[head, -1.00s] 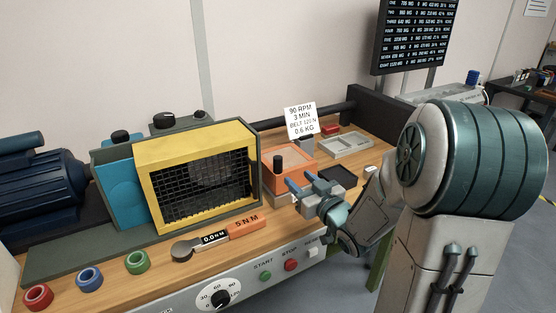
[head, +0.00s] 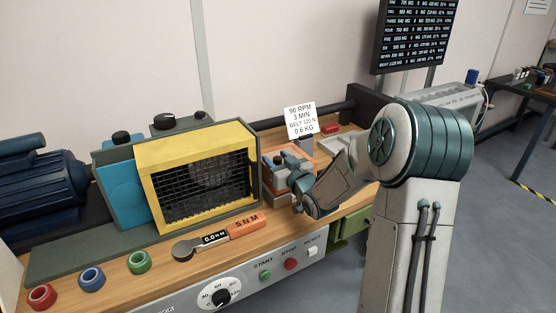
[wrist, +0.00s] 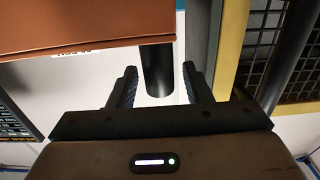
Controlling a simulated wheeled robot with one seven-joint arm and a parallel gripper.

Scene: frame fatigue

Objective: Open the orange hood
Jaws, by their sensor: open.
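The orange hood (wrist: 80,25) fills the upper left of the wrist view. In the head view my arm and gripper cover most of it. A black upright post (wrist: 157,72), which looks like the hood's handle, shows between my fingers in the wrist view. My gripper (head: 281,163) is at the hood in the head view, with its jaws open. In the wrist view the two fingers (wrist: 160,86) stand on either side of the post, with a gap on both sides. How deep the post sits between them is hard to tell.
The yellow guard frame (head: 196,150) with black mesh stands close on the left of the hood. A white sign card (head: 300,121) stands behind it. A torque wrench (head: 218,237) lies in front of the guard. Coloured rings (head: 90,279) lie at the front left.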

